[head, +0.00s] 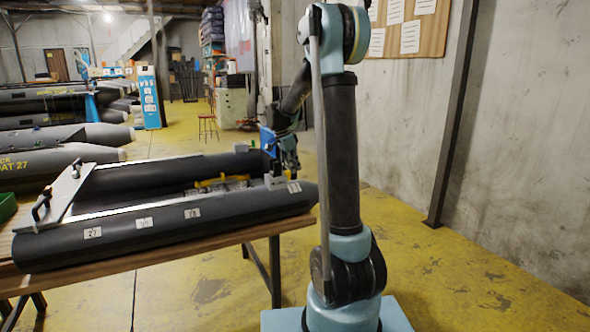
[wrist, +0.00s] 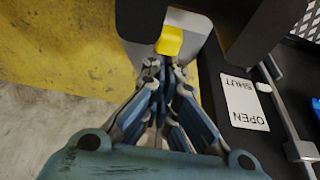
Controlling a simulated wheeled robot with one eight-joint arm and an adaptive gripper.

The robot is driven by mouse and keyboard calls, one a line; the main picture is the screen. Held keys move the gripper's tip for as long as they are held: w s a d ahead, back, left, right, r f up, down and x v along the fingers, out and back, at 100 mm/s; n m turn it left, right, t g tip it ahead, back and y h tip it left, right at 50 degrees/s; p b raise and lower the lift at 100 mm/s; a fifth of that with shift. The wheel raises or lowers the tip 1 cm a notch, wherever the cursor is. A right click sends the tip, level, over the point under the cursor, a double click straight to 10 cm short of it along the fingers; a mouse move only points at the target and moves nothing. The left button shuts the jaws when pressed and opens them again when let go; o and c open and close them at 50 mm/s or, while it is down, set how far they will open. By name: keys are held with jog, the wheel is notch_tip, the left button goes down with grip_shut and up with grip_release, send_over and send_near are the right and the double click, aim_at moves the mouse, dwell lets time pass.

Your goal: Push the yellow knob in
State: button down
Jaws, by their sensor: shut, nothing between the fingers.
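The yellow knob (wrist: 169,41) shows in the upper middle of the wrist view, set in a pale grey housing (wrist: 190,22) with dark parts on both sides. My gripper (wrist: 163,66) is shut and empty, its fingertips just below the knob in the picture. I cannot tell whether the fingertips touch it.
A white label (wrist: 243,104) reading OPEN and SHUT lies right of the gripper, beside a metal rod (wrist: 285,115). The boat rests on a wooden table (head: 150,258). More boats (head: 60,160) stand at the left.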

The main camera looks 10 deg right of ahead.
jog(key=d, duration=0.1)
jog(key=w+d, duration=0.1)
jog(key=d, duration=0.2)
jog(key=shift+w, duration=0.25)
jog(key=v, duration=1)
jog(key=s+d+n+y, duration=0.15)
jog(key=s+n, duration=0.25)
jog(key=s, duration=0.9)
jog(key=s+f+n+y, duration=0.1)
jog(key=s+f+n, duration=0.4)
jog(key=s+f, duration=0.4)
jog(key=s+d+f+n+t+y, duration=0.1)
jog(key=s+f+n, duration=0.4)
jog(key=s, duration=1.6)
notch_tip(320, 180, down, 4)
jog(key=shift+d+f+n, duration=0.1)
jog(key=shift+d+n, duration=0.15)
jog(key=shift+n, duration=0.05)
jog(key=shift+w+f, duration=0.15)
jog(key=shift+w, duration=0.25)
